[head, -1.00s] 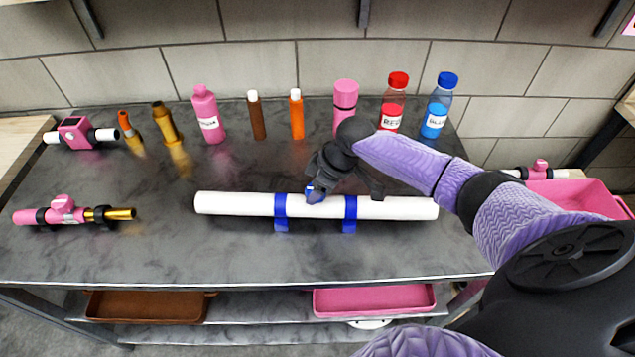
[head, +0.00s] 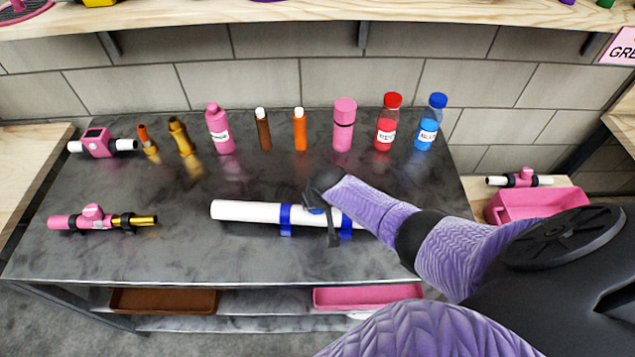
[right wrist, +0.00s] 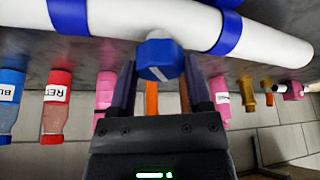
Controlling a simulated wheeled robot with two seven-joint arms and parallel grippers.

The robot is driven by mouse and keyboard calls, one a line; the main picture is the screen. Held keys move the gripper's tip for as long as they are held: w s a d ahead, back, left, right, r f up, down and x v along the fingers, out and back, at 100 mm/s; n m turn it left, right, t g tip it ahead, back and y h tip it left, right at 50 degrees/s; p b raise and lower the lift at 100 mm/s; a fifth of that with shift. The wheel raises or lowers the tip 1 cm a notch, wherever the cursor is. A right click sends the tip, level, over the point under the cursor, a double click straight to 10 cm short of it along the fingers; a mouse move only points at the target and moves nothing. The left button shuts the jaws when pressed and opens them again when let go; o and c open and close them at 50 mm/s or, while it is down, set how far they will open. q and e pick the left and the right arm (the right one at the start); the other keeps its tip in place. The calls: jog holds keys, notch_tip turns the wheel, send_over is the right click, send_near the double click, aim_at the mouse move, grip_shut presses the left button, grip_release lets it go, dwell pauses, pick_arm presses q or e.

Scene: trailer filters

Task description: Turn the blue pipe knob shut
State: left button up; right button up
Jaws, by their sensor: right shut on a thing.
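A white pipe (head: 245,210) lies across the grey table, held by two blue straps (head: 286,220). Its blue knob (right wrist: 158,60) sticks out of the pipe between the straps and carries a pale line on its face. In the head view the knob is mostly hidden by my right gripper (head: 326,222), which is at the pipe between the straps. In the right wrist view the fingers of my right gripper (right wrist: 160,88) are on either side of the knob, closed on it. My left gripper is not in view.
Several bottles and tubes stand along the back, including a red bottle (head: 387,122) and a blue bottle (head: 430,122). Pink pipe pieces (head: 92,217) lie at the left. A pink bin (head: 535,203) is at the right. The table front is clear.

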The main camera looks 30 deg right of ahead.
jog(key=m+h, duration=0.1)
jog(key=m, duration=0.2)
jog(key=shift+w+g+p, duration=0.1)
jog(key=shift+g+p, duration=0.2)
jog(key=shift+p, duration=0.05)
jog(key=shift+m+g+h, duration=0.4)
jog(key=shift+m+h, duration=0.2)
jog(key=shift+m, duration=1.3)
jog(key=o, duration=1.3)
jog(key=p+v, duration=0.7)
jog(key=v, duration=0.3)
jog(key=shift+a+f, duration=0.1)
